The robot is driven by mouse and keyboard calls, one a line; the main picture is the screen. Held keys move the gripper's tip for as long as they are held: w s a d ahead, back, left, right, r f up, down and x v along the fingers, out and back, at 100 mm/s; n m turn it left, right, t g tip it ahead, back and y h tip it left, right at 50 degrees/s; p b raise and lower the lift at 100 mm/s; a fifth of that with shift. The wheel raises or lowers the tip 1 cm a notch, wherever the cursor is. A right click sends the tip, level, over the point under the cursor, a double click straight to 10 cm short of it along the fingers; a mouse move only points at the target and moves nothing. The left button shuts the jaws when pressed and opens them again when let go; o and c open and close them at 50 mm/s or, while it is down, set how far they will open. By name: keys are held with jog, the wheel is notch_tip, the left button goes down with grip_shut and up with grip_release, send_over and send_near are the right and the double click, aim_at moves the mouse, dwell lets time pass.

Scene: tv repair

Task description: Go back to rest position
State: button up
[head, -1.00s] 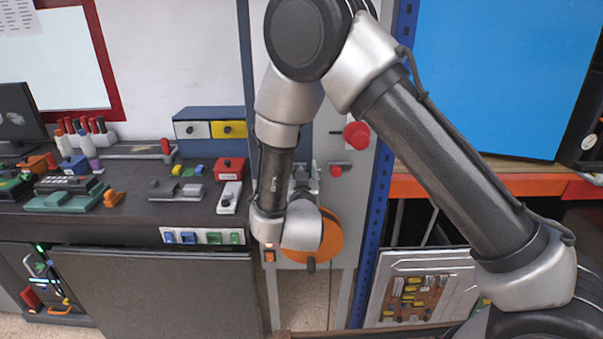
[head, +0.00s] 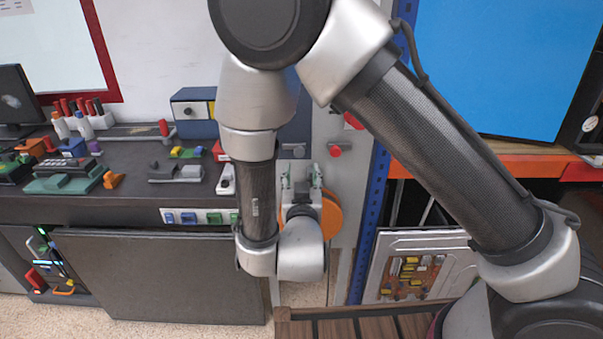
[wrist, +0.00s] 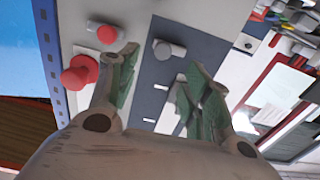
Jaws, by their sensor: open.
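My gripper (head: 301,184) is in front of the grey panel in the head view, partly hidden behind my own wrist. In the wrist view my gripper (wrist: 150,92) shows its two green-padded fingers apart, with nothing between them. Beyond the fingers are a grey panel (wrist: 140,105) and a grey knob (wrist: 168,50). Two red buttons sit on the lighter panel: a large one (wrist: 78,76) beside the left finger and a smaller one (wrist: 107,34). An orange disc (head: 331,214) shows behind my wrist in the head view.
A dark workbench (head: 130,210) with several tools and small parts is at the left. A blue-framed rack with an orange shelf (head: 520,162) and a blue screen (head: 490,60) is at the right. A panel with electronic parts (head: 415,265) leans below. A slatted wooden surface (head: 350,328) is at the bottom.

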jog(key=s+a+f+n+g+y, duration=0.2)
jog(key=s+a+f+g, duration=0.1)
jog(key=f+g, duration=0.3)
jog(key=s+a+f+n+g+y, duration=0.1)
jog(key=s+a+f+g, duration=0.2)
jog(key=f, duration=0.6)
jog(key=s+d+r+n+g, duration=0.2)
jog(key=s+g, duration=0.3)
jog(key=g, duration=0.1)
jog(key=s+d+r+m+h, duration=0.1)
jog(key=s+d+r, duration=0.3)
jog(key=d+r, duration=1.1)
jog(key=s+d+r+m+t+h, duration=0.1)
jog(key=s+d+r+m, duration=0.2)
jog(key=d+r, duration=1.2)
jog(key=s+d, duration=0.1)
jog(key=d, duration=0.6)
jog(key=shift+s+d+m, duration=0.25)
jog(key=shift+d+m, duration=0.05)
jog(key=shift+d, duration=0.1)
